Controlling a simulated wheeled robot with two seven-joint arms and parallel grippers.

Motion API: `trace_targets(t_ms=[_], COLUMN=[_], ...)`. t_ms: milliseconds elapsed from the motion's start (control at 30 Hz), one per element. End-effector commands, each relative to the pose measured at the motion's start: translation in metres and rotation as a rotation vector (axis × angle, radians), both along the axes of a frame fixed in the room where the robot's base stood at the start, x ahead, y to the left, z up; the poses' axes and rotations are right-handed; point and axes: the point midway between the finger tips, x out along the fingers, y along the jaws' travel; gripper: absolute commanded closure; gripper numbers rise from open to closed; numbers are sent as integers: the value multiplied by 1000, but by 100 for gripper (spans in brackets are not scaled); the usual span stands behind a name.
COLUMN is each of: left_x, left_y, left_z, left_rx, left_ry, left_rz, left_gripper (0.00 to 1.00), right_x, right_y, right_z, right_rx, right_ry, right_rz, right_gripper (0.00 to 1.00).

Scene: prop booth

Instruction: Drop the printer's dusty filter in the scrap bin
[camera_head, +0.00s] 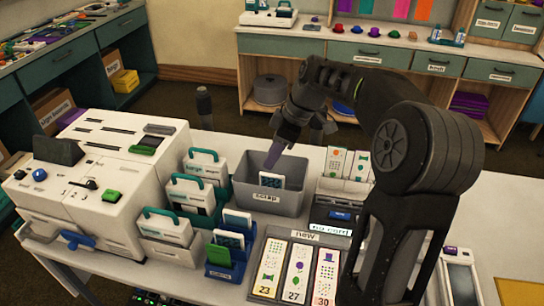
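The scrap bin (272,202) is a grey open box labelled "scrap", standing mid-table. A small white panel with a blue edge (269,181), which looks like a filter, is inside it, partly hidden by the front wall. I cannot tell whether it is dusty. My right gripper (274,160) points down over the bin, its tip close above the panel. Its far finger is hidden, so I cannot tell whether it is open or touches the panel. The large white printer (105,170) stands at left. Similar white panels (230,238) stand in a blue holder in front of the bin. My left gripper is not in view.
White units with green handles (165,228) stand between printer and bin. A "new" tray (308,237) with several patterned cards lies in front of the bin. My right arm covers much of the right side. Table space at far right is partly clear.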

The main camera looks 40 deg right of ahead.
Motion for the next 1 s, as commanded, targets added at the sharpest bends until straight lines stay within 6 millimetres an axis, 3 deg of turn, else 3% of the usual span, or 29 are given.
trace_targets(t_ms=[400,1000], left_x=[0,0], left_y=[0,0], left_z=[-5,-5], left_rx=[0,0], left_ry=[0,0], left_rz=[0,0], left_gripper=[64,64], right_x=[-18,-20], right_y=[-15,-16], right_z=[56,60], right_rx=[-1,0], right_ry=[-2,1], right_rz=[-2,-1], right_gripper=[64,64])
